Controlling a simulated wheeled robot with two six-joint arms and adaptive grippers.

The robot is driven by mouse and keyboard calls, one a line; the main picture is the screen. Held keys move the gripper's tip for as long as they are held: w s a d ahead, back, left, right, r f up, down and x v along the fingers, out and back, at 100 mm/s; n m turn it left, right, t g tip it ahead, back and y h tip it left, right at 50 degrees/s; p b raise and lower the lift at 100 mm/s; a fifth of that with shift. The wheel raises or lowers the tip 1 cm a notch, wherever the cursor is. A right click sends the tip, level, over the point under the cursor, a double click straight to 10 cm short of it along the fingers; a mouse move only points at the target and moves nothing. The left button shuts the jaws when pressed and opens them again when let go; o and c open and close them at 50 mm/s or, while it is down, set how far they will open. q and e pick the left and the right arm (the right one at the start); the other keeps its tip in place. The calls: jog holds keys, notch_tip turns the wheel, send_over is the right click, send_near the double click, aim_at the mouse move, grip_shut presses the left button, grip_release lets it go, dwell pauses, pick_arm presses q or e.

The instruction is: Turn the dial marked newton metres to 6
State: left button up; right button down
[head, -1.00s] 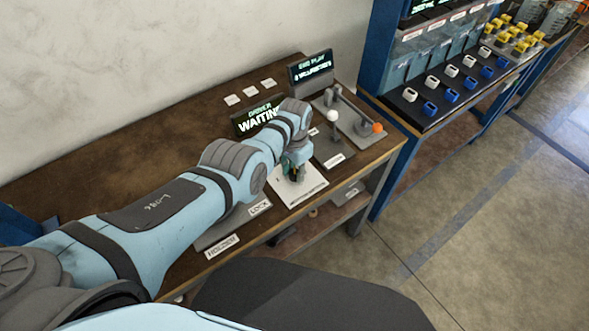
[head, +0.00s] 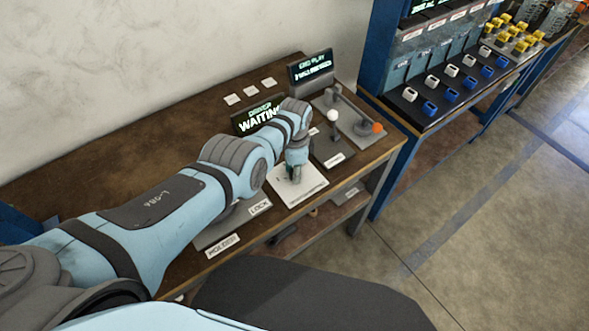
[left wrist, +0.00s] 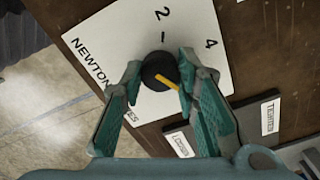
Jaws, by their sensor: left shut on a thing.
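The dial is a black round knob (left wrist: 158,70) with a yellow pointer line, on a white plate (left wrist: 115,40) lettered NEWTON, with the rest of the word partly hidden. The figures 2 and 4 show on the plate; I see no 6. The yellow line runs toward the right-hand finger in the left wrist view, away from the 2. My left gripper (left wrist: 158,85) is shut on the knob, with a teal finger on either side. In the head view the same gripper (head: 294,177) stands over the white plate (head: 312,192) near the bench's front edge. My right gripper is not in view.
A display reading WAITING (head: 257,118) and an END PLAY display (head: 311,66) stand behind on the brown bench (head: 130,150). Right of the plate are a white-knobbed lever (head: 333,116) and an orange-knobbed one (head: 378,127). A blue rack (head: 375,60) stands beside the bench.

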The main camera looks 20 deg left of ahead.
pick_arm(q)
jog(key=shift+s+d+f, duration=0.1)
jog(key=shift+s+f, duration=0.05)
jog(key=o, duration=1)
jog(key=shift+o, duration=0.8)
jog(key=shift+w, duration=0.2)
jog(key=shift+r, duration=0.55)
notch_tip(320, 180, up, 11)
